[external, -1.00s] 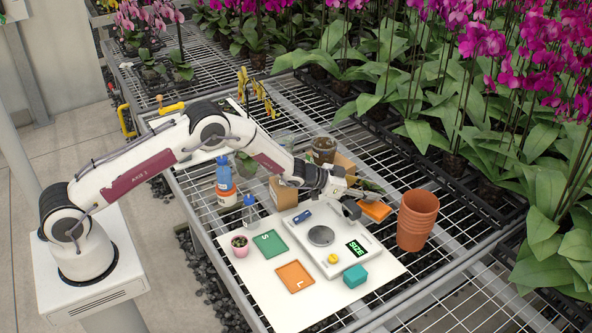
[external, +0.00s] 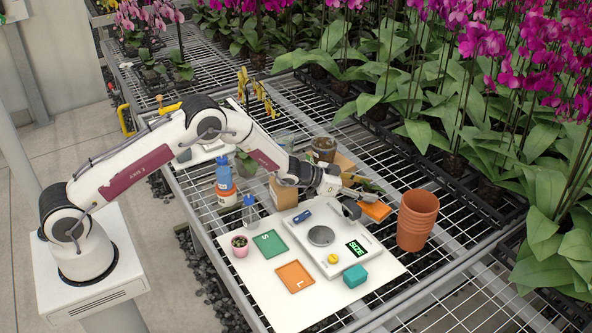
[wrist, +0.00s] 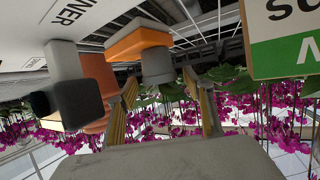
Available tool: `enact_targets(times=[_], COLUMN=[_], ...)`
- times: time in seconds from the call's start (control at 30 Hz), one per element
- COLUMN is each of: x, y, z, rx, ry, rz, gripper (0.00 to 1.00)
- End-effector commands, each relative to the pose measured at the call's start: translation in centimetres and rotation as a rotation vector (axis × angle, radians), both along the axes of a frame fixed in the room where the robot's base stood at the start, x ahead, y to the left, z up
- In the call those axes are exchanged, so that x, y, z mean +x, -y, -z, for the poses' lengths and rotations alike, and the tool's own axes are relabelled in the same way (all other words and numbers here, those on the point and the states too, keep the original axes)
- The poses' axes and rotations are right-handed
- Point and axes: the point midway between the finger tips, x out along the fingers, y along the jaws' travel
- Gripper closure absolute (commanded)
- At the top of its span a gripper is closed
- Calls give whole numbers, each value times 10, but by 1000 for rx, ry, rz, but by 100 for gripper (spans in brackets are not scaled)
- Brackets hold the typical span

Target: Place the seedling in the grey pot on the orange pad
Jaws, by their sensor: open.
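The grey pot (wrist: 157,67) shows upside down in the wrist view, against an orange block, between and beyond my fingertips. In the external view my gripper hides most of it; dark green leaves (external: 369,186), apparently the seedling's, show just past the fingers. My gripper (external: 352,195) is open, reaching roughly sideways at the far side of the white scale. Its two fingers also frame the pot in the wrist view (wrist: 160,88); I cannot tell whether they touch it. The orange pad (external: 295,277), marked L, lies bare on the white board at the front.
A green pad (external: 270,244) marked S and a pink pot (external: 240,251) with a small plant are left of the scale (external: 320,251). A teal block (external: 355,276) sits in front. Stacked terracotta pots (external: 417,220) stand right; a cardboard box (external: 284,193) and bottles stand left.

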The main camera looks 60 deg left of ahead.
Motion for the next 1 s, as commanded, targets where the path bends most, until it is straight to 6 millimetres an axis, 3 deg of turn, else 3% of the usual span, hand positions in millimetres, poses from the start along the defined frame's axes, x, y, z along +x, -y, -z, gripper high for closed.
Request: enact_targets(times=[0.17,0.63,1.0], x=[-11,-10,-10], y=[-5,-5,-5], z=[-8,-65,-75], rx=[-1,-1,0], ry=[1,1,0], rz=[-2,-1,-1], gripper=[49,49,49])
